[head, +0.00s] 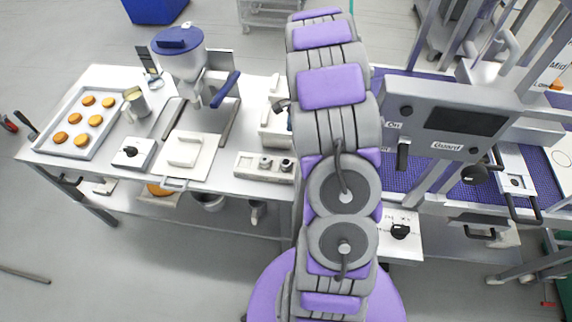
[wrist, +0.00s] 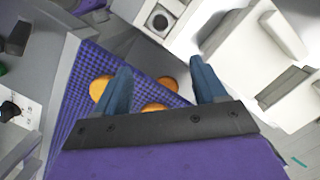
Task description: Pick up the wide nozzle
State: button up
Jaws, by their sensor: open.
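Two small nozzle-like pieces, one on the left (head: 265,163) and one on the right (head: 286,165), stand in a pale holder (head: 245,163) at the right front of the steel table. I cannot tell which is the wide nozzle. In the wrist view a pale block with a dark round piece (wrist: 160,20) shows at the top, beyond the fingers; it may be part of this holder. My gripper (wrist: 160,67) is open, with two blue fingers apart and nothing held between them. In the head view my arm hides the gripper.
The steel table (head: 100,160) also holds a tray of rounds (head: 60,152), a blue-lidded hopper (head: 180,55) and a white press-like block (head: 187,152). A purple belt machine (head: 440,115) stands right. Orange rounds (wrist: 100,88) lie on the belt below my fingers.

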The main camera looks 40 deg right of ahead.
jog(key=b, duration=0.1)
send_over(285, 162)
jog(key=d, duration=0.1)
jog(key=f, duration=0.5)
jog(key=s+f, duration=0.1)
jog(key=f, duration=0.1)
jog(key=shift+f, duration=0.2)
jog(key=f, duration=0.1)
jog(key=f+b, duration=0.1)
jog(key=f, duration=0.1)
jog(key=w+f, duration=0.1)
jog(key=f, duration=0.1)
jog(key=shift+d+f+b, duration=0.1)
jog(key=shift+d+b, duration=0.2)
jog(key=shift+b, duration=0.1)
jog(key=shift+a+f, duration=0.25)
jog(key=shift+a, duration=0.05)
jog(key=shift+a+r, duration=0.15)
jog(key=shift+a, duration=0.5)
jog(key=shift+c, duration=0.4)
jog(key=shift+d, duration=0.75)
jog(key=c, duration=0.7)
jog(key=shift+a, duration=0.3)
jog(key=c, duration=0.4)
jog(key=shift+a, duration=0.25)
